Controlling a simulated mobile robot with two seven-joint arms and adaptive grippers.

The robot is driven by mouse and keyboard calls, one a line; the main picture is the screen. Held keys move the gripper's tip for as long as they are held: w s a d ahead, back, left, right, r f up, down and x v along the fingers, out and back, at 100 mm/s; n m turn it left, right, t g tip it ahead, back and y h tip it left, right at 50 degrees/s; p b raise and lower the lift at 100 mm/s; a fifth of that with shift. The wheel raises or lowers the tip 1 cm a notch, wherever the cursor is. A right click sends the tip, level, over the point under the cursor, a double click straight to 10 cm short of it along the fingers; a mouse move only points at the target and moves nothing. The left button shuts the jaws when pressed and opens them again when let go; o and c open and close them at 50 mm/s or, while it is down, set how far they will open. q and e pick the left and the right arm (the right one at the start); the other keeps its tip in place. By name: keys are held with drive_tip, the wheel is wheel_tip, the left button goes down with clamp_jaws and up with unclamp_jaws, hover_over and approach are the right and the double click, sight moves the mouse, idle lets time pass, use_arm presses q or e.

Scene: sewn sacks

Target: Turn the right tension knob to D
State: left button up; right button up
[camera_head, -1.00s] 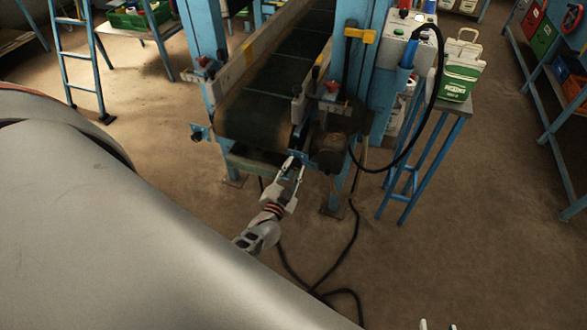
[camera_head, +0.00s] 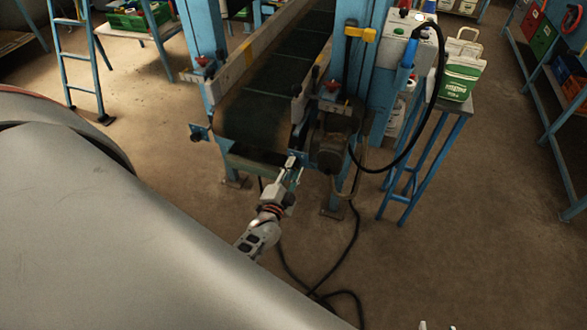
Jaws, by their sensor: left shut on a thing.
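The conveyor (camera_head: 258,118) slopes down toward me, with a dark belt and blue frame. My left gripper (camera_head: 293,168) is at the right corner of its near end, its fingers closed together. It is shut on what appears to be the right tension knob, which the fingers mostly hide. No letter or pointer can be read there. A matching dark knob on a blue bracket (camera_head: 198,132) shows at the left corner. Two pale tips of my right gripper (camera_head: 437,326) show apart at the bottom edge, away from the conveyor.
A round motor (camera_head: 331,150) sits just right of my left gripper. A black cable (camera_head: 352,235) lies on the floor. A blue stand (camera_head: 425,150) holds a green and white container (camera_head: 462,75). The floor at the right is clear.

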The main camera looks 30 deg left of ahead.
use_arm(q)
drive_tip(key=o, duration=1.1)
drive_tip(key=v, duration=0.7)
drive_tip(key=shift+s, duration=0.25)
